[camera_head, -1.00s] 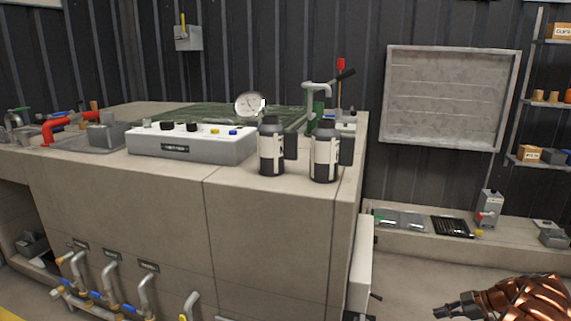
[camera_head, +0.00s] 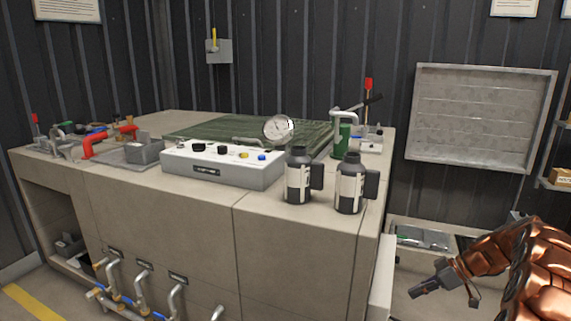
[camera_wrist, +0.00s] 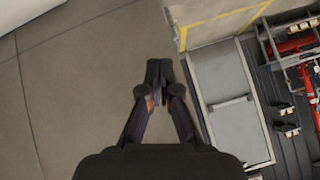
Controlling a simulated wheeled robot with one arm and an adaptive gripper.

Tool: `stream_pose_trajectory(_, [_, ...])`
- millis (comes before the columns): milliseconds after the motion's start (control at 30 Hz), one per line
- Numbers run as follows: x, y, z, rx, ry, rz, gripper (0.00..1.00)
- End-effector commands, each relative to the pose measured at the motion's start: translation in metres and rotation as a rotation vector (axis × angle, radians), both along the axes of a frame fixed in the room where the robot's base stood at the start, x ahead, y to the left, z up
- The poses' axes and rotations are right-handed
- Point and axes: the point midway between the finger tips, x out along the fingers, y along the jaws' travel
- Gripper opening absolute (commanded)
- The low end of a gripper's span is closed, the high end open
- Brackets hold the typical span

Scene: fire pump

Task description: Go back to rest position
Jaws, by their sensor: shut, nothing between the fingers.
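My gripper (camera_head: 425,288) is at the lower right in the head view, at the end of my copper-coloured arm. It is to the right of the large beige workbench (camera_head: 300,243) and apart from it. In the wrist view my gripper (camera_wrist: 158,68) points at the grey floor (camera_wrist: 75,80), with its fingertips together and nothing between them.
On the workbench stand a white control box (camera_head: 225,165), two dark bottles (camera_head: 298,176) with pale labels, a round gauge (camera_head: 279,129) and a green hand pump (camera_head: 342,138). A low shelf (camera_head: 400,222) runs along the back wall. Pipes (camera_head: 143,282) stick out of the bench front.

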Motion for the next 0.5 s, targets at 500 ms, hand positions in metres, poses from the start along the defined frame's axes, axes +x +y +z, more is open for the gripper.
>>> stream_pose_trajectory(500, [-0.077,0.126,0.155,-0.102,0.323,-0.079,0.00])
